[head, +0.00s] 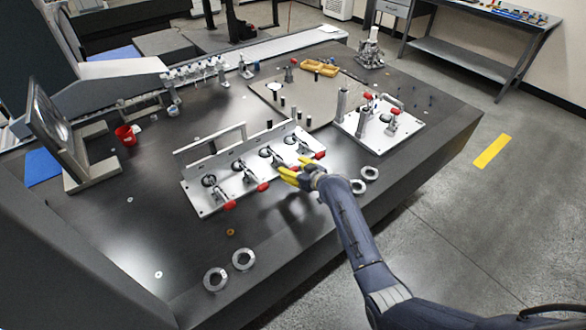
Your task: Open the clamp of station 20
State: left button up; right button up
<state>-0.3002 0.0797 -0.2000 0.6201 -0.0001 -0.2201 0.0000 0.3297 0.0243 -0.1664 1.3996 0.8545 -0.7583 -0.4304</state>
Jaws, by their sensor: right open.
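A pale fixture plate (205,207) on the dark table carries a row of several toggle clamps with red handles. The handles of the leftmost clamp (229,204) and the second clamp (262,187) point toward the plate's front edge. The rightmost handle (320,154) also points forward. No station number is legible, so I cannot tell which clamp is station 20. My right gripper (286,175), with yellow fingers, is open at the plate's front right edge, beside the third clamp from the left. It partly hides that clamp's handle; contact is unclear. My left gripper is out of view.
A second plate (378,138) with posts and red-tipped clamps stands to the right. Metal rings (243,258) lie near the front edge, with more rings (370,173) beside my right wrist. The front left table is mostly clear.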

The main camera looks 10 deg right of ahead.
grip_shut()
dwell(0.4)
jog(key=shift+r, duration=0.15)
